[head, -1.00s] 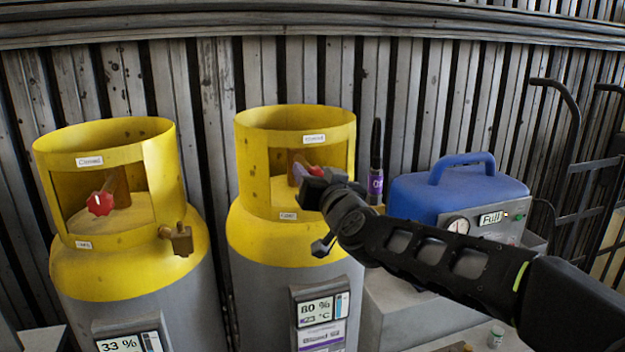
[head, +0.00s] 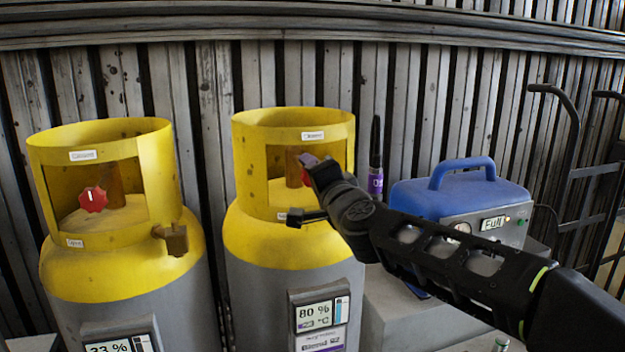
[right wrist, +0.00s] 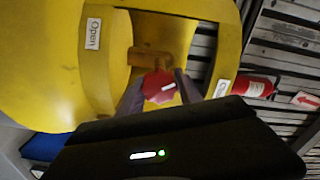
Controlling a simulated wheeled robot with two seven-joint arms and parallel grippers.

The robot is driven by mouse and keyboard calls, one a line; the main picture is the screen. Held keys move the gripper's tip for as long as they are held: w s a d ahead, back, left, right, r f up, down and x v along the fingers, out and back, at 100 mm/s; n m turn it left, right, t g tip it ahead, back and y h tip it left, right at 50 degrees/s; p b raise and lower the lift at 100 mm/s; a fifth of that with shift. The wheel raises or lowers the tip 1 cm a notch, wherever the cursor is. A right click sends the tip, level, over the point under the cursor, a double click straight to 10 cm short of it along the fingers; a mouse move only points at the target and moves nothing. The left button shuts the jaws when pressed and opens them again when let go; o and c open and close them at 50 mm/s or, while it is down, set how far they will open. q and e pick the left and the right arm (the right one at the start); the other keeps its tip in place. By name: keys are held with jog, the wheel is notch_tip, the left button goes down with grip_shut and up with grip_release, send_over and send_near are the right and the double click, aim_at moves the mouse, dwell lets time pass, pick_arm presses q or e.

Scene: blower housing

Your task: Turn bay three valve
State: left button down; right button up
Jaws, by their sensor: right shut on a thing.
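Two yellow-topped grey tanks stand side by side in the head view, a left tank (head: 70,275) and a right tank (head: 262,245). A red valve knob (head: 93,200) shows in the left tank's collar opening. My right gripper (head: 312,165) reaches into the right tank's collar opening and hides most of its red knob (head: 305,178). In the right wrist view that red knob (right wrist: 158,87) with a white mark sits between the two fingers of my right gripper (right wrist: 157,95), which are shut on it. My left gripper is not in view.
A blue-topped machine (head: 463,192) reading "Full" stands right of the tanks on a grey block. A black hand truck (head: 575,190) leans by the ribbed wall. A red fire extinguisher (right wrist: 255,86) shows in the right wrist view. The right tank's display (head: 317,315) reads 80 %.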

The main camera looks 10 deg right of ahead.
jog(key=m+b, duration=0.1)
jog(key=m, duration=0.2)
jog(key=shift+f+m, duration=0.15)
jog(key=shift+m, duration=0.15)
jog(key=shift+m+b, duration=0.5)
jog(key=shift+m, duration=0.8)
jog(key=o, duration=1.4)
jog(key=shift+c, duration=0.2)
jog(key=s, duration=0.7)
jog(key=shift+s+d, duration=0.3)
jog(key=shift+s, duration=0.1)
